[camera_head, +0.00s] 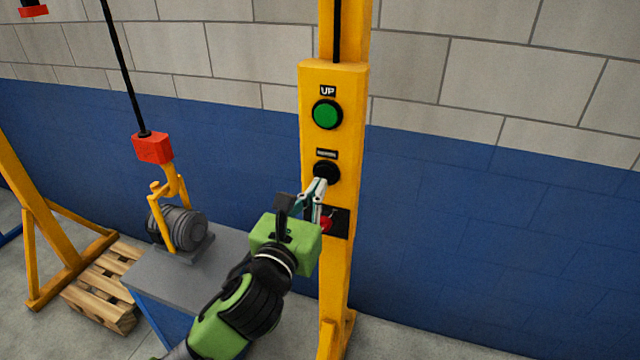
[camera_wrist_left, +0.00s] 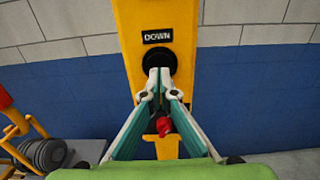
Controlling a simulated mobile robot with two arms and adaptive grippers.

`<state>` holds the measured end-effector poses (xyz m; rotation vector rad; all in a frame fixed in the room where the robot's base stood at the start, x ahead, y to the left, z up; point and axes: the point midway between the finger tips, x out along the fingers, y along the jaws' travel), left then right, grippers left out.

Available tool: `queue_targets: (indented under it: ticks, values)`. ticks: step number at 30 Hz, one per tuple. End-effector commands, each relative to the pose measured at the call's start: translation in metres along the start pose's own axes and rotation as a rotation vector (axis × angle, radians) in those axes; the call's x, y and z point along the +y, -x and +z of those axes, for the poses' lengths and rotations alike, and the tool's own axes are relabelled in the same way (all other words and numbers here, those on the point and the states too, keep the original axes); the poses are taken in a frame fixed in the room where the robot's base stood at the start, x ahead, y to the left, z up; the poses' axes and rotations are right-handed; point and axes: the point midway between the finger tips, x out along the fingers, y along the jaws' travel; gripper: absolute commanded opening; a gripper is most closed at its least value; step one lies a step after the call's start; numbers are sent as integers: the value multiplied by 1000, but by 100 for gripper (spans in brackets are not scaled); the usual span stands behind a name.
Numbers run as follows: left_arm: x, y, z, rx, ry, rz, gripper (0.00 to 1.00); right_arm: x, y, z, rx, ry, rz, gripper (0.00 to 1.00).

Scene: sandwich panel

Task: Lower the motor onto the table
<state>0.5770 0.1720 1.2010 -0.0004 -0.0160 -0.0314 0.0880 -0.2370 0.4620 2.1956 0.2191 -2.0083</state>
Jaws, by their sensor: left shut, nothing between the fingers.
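The motor (camera_head: 184,229) is a grey ribbed cylinder hanging in a yellow lifting frame under a red hook block (camera_head: 152,148). It is at or just above the top of the grey table (camera_head: 165,270); I cannot tell if it touches. The motor shows in the left wrist view (camera_wrist_left: 44,153) at the lower left. My left gripper (camera_head: 321,183) is shut and empty, its tips at the black DOWN button (camera_head: 326,172) on the yellow post. In the left wrist view the fingertips (camera_wrist_left: 160,72) overlap the lower part of this button (camera_wrist_left: 160,60). My right gripper is not in view.
A green UP button (camera_head: 327,114) is above the black one. A red knob (camera_head: 327,222) sits below, close to my left gripper. A wooden pallet (camera_head: 104,282) lies left of the table. A blue and grey wall stands behind.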

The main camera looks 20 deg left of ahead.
Motion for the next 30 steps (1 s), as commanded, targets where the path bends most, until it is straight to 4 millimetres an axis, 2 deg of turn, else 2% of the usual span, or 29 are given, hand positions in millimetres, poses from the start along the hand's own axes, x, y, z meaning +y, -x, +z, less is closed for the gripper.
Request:
queue_targets:
  ticks: [6, 17, 24, 30]
  values:
    - [0, -17, 1, 0, 0, 0, 0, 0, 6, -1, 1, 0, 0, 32]
    - [0, -19, 0, -1, -1, 0, 0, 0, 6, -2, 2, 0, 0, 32]
    - [0, -36, 4, -1, -4, 1, 0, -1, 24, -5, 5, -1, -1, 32]
    - [1, -38, 2, -7, -1, 1, 0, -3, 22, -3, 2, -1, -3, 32]
